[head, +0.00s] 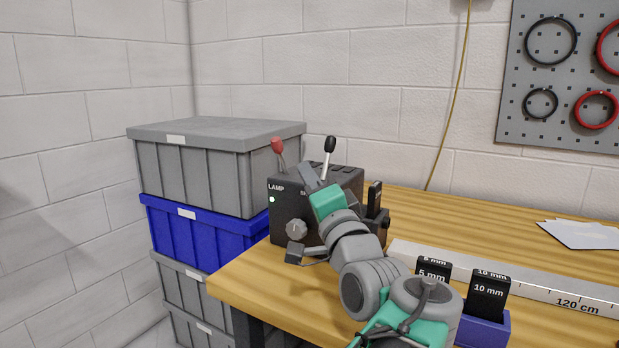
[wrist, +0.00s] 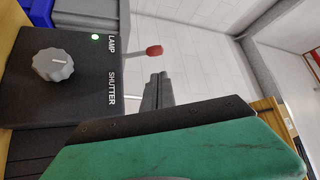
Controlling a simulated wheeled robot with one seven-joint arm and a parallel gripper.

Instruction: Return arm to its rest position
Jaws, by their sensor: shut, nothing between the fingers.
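My gripper (head: 308,173) is at the upper front of a black control box (head: 286,207), partly covering its face and the SHUTTER label. In the wrist view my gripper's fingers (wrist: 158,78) are together and empty, beside the box. The box has a red-tipped lever (head: 278,146), a black-tipped lever (head: 330,145), a grey knob (head: 296,229) and a lit green lamp (head: 272,199). In the wrist view the red tip (wrist: 154,51) shows past my fingers; the black-tipped lever cannot be made out there. Whether the fingers touch a lever is unclear.
The box stands on a wooden bench (head: 410,200) at its left end. Stacked crates (head: 215,165) stand left of the bench. A blue holder (head: 485,328) with 5 mm and 10 mm blocks and a long ruler (head: 545,287) lie right of my arm. White papers (head: 580,235) lie farther right.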

